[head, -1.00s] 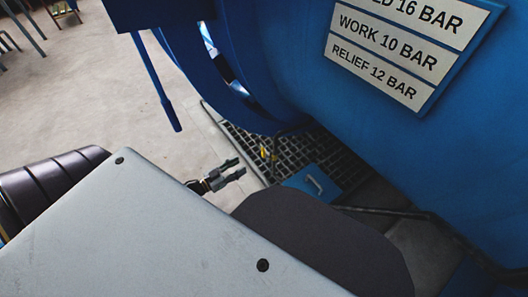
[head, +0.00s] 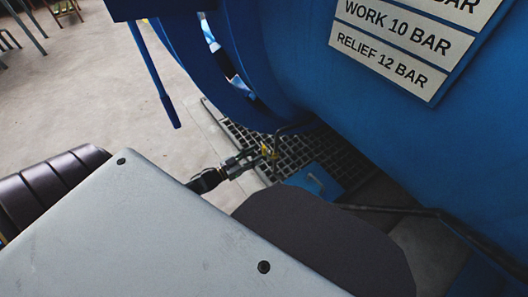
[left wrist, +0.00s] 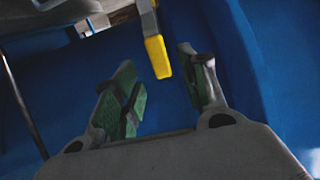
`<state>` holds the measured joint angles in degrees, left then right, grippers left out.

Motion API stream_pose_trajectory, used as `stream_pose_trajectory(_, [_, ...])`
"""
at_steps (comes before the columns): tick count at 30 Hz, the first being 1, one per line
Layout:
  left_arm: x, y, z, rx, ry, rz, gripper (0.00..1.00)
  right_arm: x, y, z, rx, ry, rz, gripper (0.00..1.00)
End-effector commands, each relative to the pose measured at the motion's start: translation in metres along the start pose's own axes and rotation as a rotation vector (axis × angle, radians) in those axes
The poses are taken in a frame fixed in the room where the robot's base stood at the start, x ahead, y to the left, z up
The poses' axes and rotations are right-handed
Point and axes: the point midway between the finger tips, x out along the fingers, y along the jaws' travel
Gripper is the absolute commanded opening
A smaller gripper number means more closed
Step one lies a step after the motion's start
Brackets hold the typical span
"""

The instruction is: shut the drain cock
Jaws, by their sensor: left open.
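The drain cock (head: 265,151) is a small valve with a yellow-sleeved lever, under the blue vessel and above the floor grating in the head view. In the left wrist view its yellow lever (left wrist: 157,57) hangs down between and just beyond my fingertips. My left gripper (head: 250,157) reaches in from the left with its fingertips close to the cock. In the left wrist view my left gripper (left wrist: 162,80) is open, its green-padded fingers on either side of the lever's end. I cannot tell whether a finger touches it. My right gripper is out of view.
The blue autoclave vessel (head: 300,60) fills the upper right, bearing a pressure plate (head: 400,45). A floor grating (head: 300,150) and a blue box with a handle (head: 315,181) lie below. A dark pipe (head: 395,210) runs at the right.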

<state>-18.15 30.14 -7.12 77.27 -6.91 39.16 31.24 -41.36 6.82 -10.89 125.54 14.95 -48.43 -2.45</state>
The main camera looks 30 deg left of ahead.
Motion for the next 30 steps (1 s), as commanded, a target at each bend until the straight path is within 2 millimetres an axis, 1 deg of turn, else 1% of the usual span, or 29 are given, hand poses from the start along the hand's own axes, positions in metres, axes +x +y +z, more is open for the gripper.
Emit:
stream_pose_trajectory(1, [0.008,0.0,0.001,0.001,0.004,0.001,0.43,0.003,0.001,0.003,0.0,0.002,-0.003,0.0])
stream_pose_trajectory(6, [0.028,0.0,0.001,0.001,0.003,0.001,0.43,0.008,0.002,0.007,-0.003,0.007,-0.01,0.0])
stream_pose_trajectory(10, [0.041,0.0,0.001,0.0,0.002,0.0,0.43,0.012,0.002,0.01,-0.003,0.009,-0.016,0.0])
stream_pose_trajectory(15, [0.054,0.0,0.001,0.001,0.001,0.0,0.43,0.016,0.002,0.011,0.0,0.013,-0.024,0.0])
stream_pose_trajectory(20, [0.059,0.0,0.0,0.001,0.0,0.001,0.43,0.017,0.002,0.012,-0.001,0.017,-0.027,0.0])
stream_pose_trajectory(29, [0.06,0.0,0.0,0.0,0.0,0.0,0.43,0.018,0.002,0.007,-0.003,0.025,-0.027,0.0])
stream_pose_trajectory(30, [0.06,0.0,0.0,0.0,0.0,0.0,0.39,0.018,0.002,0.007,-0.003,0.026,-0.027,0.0])
